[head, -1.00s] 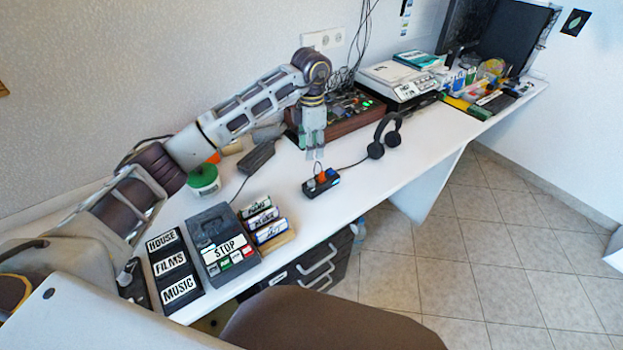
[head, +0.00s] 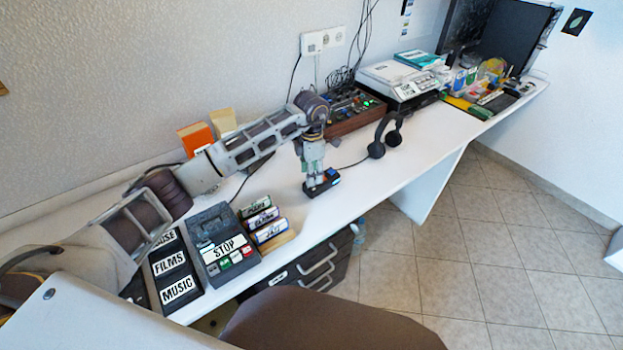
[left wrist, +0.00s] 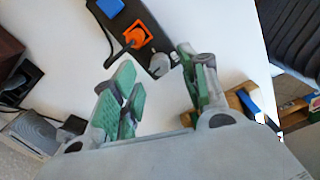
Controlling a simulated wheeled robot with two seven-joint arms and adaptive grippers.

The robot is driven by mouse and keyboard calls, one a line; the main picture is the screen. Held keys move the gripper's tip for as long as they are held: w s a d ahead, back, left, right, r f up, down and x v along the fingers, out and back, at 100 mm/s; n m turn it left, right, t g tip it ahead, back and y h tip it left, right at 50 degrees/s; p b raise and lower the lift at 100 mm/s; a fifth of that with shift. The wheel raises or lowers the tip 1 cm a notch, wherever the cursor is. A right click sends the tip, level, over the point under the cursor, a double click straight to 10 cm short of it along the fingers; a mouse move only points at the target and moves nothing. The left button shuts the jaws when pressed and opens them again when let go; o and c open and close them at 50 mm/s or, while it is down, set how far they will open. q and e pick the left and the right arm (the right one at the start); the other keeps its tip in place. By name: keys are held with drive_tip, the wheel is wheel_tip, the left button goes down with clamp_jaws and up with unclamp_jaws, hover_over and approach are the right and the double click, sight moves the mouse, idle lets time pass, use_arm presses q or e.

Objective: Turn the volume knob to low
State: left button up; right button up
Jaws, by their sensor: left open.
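A small black box (head: 331,183) lies on the white desk, wired to the black headphones (head: 385,137). In the left wrist view the box (left wrist: 147,22) carries a blue square (left wrist: 110,7), an orange knob (left wrist: 134,37) and a grey knob (left wrist: 160,66). I cannot tell from any label which is the volume knob. My left gripper (head: 313,187) points down over the box and hides most of its top. In the left wrist view the open gripper (left wrist: 160,90) has its green-padded fingers apart, with the grey knob near the gap and nothing held. My right gripper is out of view.
A mixer-like panel (head: 352,112) stands behind. Bare desk lies to the right, before the front edge.

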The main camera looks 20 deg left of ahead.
use_arm(q)
drive_tip(key=shift+f, duration=1.5)
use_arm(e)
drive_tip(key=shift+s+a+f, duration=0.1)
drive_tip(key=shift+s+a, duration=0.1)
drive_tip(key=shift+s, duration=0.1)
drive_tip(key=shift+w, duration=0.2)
use_arm(q)
clamp_jaws()
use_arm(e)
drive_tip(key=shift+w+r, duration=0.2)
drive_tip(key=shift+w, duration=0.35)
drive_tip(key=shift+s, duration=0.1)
